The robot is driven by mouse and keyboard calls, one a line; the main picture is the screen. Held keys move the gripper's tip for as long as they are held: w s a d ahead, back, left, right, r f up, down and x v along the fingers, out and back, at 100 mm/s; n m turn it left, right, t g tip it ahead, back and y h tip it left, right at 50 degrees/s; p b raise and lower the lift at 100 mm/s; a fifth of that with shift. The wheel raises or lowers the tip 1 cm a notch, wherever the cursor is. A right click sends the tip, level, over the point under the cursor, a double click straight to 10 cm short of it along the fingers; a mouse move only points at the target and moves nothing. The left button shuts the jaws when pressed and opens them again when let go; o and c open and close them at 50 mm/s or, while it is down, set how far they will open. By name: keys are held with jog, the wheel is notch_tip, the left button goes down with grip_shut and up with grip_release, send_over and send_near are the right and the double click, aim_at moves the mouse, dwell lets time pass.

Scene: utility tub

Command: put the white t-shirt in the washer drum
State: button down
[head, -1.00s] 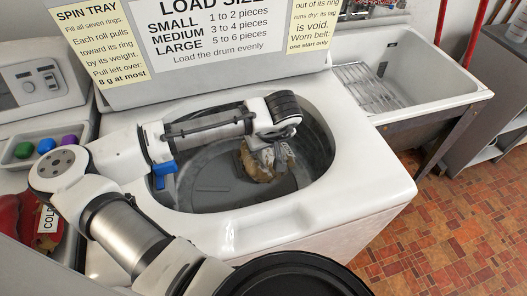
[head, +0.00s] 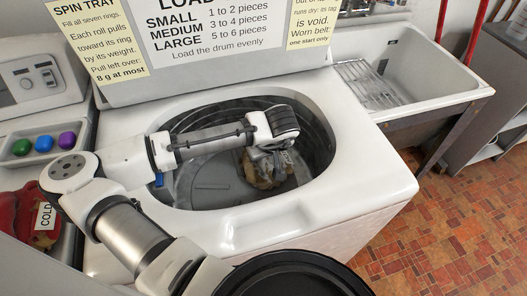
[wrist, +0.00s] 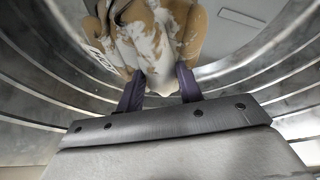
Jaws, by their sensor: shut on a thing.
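A crumpled tan cloth with white patches (head: 263,172) hangs inside the washer drum (head: 205,190), right of its middle. My gripper (head: 270,150) is down inside the drum and shut on the cloth's upper part. In the wrist view, my gripper's two dark fingers (wrist: 160,82) pinch a whitish fold of the cloth (wrist: 150,35). A small lettered label (wrist: 103,60) shows at its left. No plainly white t-shirt shows; I cannot tell the cloth's full shape. Whether it touches the drum floor is unclear.
The raised lid (head: 220,80) with signs stands behind. A sink (head: 425,75) with a wire rack is at right. Colored balls (head: 44,143) and a red bag marked COLD (head: 22,215) are at left.

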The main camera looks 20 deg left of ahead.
jog(key=c, duration=0.9)
grip_release()
jog(key=shift+r, duration=0.1)
jog(key=shift+r, duration=0.3)
jog(key=v, duration=1.2)
jog(key=shift+r, duration=0.25)
